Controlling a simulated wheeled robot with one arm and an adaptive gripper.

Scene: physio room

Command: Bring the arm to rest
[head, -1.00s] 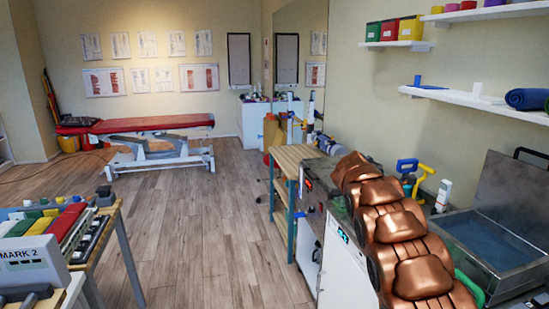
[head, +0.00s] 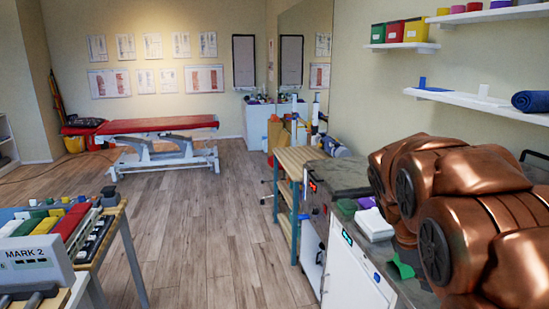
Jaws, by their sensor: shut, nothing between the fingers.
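My arm, with bronze-coloured rounded links, fills the right side of the head view, above the right-hand worktop (head: 408,243). Its links are bunched together, with dark round joint caps facing the camera. My gripper is not visible; I cannot tell where it is relative to the arm links or the worktop. The arm hides the right part of the worktop and most of what stands there.
A white folded cloth (head: 374,225) and a green piece (head: 402,267) lie on the worktop. Wall shelves (head: 480,102) hang above. A table with a MARK 2 device (head: 35,262) stands left. The wooden floor (head: 205,220) between is clear, up to a red treatment bed (head: 160,125).

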